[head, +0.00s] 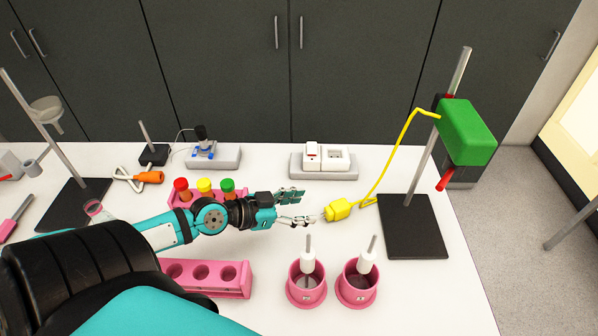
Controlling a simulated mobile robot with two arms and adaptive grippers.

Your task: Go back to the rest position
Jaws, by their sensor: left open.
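My left arm reaches in from the left, low over the white table. My left gripper (304,208) is open and empty, its fingers pointing right. A yellow plug (339,210) lies on the table just beyond the fingertips; a small gap seems to lie between them. Its yellow cord runs up to a green box (467,131) on a stand. My right gripper does not show in the head view.
A pink rack (238,199) with red, yellow and green capped tubes stands behind my left arm. An emptier pink rack (207,278) is in front. Two pink pots (307,291) (357,290) stand at the near edge.

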